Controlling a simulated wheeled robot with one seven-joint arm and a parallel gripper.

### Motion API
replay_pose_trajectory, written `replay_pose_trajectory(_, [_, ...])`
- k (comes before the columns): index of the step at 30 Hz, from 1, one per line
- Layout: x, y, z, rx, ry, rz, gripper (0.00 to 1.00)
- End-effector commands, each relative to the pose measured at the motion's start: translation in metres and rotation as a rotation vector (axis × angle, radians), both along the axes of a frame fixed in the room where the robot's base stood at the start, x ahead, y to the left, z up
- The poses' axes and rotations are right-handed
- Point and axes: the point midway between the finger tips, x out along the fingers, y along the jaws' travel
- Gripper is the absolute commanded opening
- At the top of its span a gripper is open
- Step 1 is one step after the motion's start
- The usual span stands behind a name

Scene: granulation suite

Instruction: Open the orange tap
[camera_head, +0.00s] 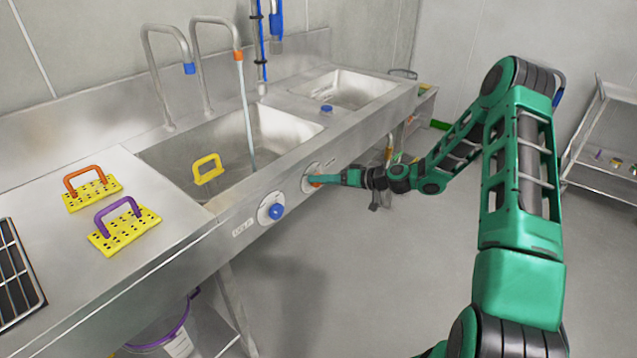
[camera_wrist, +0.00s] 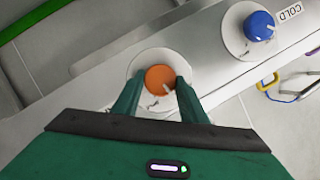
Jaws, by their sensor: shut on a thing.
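The orange tap knob (camera_wrist: 159,80) sits on a round pale plate on the sink's front panel. In the wrist view my gripper (camera_wrist: 158,92) has one finger on each side of the knob and is shut on it. In the head view my gripper (camera_head: 318,179) reaches the front panel, and only a bit of orange shows at its tip. The orange-tipped spout (camera_head: 238,55) stands over the left basin, and a stream of water (camera_head: 246,110) falls from it.
The blue tap knob (camera_head: 276,211) is to the left on the same panel; its label reads COLD in the wrist view. A blue-tipped spout (camera_head: 189,68) has no visible stream. A yellow handled piece (camera_head: 208,169) is at the left basin. The floor (camera_head: 400,270) before the sink is clear.

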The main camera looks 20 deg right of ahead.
Motion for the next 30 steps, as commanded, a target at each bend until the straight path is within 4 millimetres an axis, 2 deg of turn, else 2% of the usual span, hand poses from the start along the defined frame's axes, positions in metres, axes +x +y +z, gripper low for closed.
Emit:
replay_pose_trajectory(18, [0.0023,-0.0069,-0.0075,0.469,0.343,-0.006,0.16])
replay_pose_trajectory(30, [0.0029,-0.0079,-0.0111,0.689,0.505,-0.009,0.16])
